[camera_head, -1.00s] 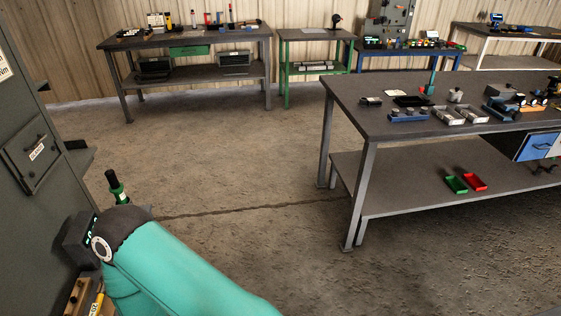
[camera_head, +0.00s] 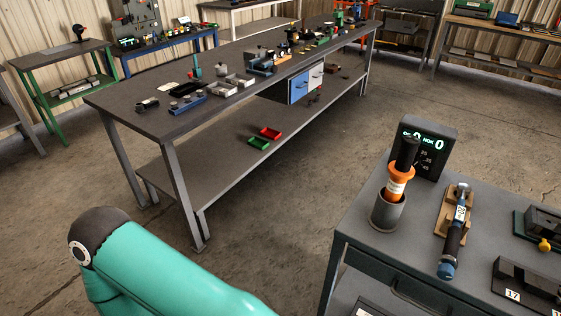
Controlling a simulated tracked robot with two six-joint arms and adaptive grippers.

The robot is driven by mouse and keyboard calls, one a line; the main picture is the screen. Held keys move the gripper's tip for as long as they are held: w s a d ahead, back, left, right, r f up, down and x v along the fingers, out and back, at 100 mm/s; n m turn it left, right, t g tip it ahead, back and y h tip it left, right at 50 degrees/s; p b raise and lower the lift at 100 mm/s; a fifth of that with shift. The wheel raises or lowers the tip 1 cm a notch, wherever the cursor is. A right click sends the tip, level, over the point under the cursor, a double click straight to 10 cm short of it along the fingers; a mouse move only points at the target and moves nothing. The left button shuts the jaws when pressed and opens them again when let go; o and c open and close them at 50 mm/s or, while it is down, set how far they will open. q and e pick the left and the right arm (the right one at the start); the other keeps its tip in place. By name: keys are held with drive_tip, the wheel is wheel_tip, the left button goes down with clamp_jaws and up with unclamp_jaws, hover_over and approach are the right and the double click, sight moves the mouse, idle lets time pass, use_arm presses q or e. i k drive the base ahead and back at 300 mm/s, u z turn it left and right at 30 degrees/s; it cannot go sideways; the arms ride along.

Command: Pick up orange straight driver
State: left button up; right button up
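The orange straight driver (camera_head: 397,183) stands upright, leaning slightly, in a grey cup-shaped holder (camera_head: 387,213) on the grey cart at the right. Its black upper end points up, and its lower end is hidden in the holder. A teal arm of mine crosses the bottom left of the view, well apart from the driver. Neither gripper shows.
A counter box (camera_head: 429,146) with a green display stands behind the driver. A blue-and-black tool (camera_head: 456,232) lies on a wooden rest beside it. A long workbench (camera_head: 150,118) with parts and trays stands beyond open floor.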

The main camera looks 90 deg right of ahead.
sight(401, 170)
drive_tip(key=u, duration=0.6)
drive_tip(key=i, duration=0.15)
drive_tip(key=z, duration=2.2)
drive_tip(key=i, duration=0.3)
drive_tip(key=z, duration=0.8)
drive_tip(key=k, duration=0.75)
drive_tip(key=z, duration=1.1)
drive_tip(key=i, duration=0.55)
